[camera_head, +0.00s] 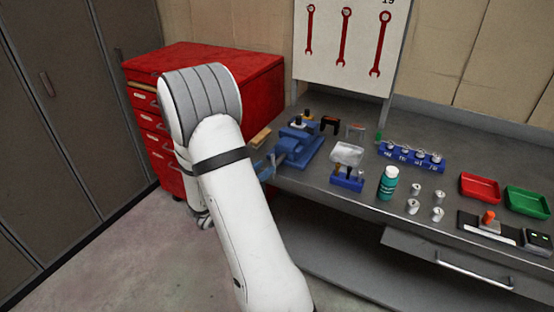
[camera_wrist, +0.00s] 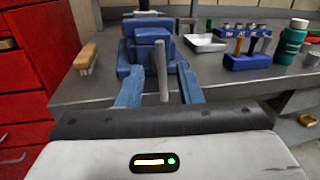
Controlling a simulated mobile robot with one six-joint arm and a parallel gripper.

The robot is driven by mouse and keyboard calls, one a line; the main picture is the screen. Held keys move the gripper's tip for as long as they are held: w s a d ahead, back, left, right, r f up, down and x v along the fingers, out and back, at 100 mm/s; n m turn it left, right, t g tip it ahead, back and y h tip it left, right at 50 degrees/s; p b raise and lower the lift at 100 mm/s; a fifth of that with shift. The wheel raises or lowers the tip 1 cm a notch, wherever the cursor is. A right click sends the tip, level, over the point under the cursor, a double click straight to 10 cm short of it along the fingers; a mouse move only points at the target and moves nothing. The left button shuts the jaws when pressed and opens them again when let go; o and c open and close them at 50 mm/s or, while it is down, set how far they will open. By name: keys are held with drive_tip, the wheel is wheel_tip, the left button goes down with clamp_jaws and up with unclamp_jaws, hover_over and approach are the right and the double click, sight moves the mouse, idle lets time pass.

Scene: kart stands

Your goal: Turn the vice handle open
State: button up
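The blue vice (camera_head: 300,146) sits at the left end of the grey bench. In the wrist view the vice (camera_wrist: 148,30) is straight ahead, its jaw end facing away. Its grey bar handle (camera_wrist: 161,70) stands nearly upright at the near end. My gripper (camera_wrist: 159,78) has two blue fingers, one on each side of the handle, with a visible gap on both sides. It is open and holds nothing. In the head view my white arm hides most of the gripper (camera_head: 265,168) and the handle.
A red drawer cabinet (camera_head: 245,82) stands left of the bench. A wooden brush (camera_wrist: 86,58) lies left of the vice. A blue tool holder (camera_head: 346,183), a metal tray (camera_wrist: 205,43) and a teal bottle (camera_head: 388,183) are to the right. An open drawer (camera_head: 440,262) juts out below.

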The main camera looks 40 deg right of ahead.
sight(277, 161)
drive_tip(key=p+x, duration=0.1)
drive_tip(key=x, duration=0.6)
drive_tip(key=shift+s+d, duration=0.1)
drive_tip(key=shift+c, duration=0.4)
clamp_jaws()
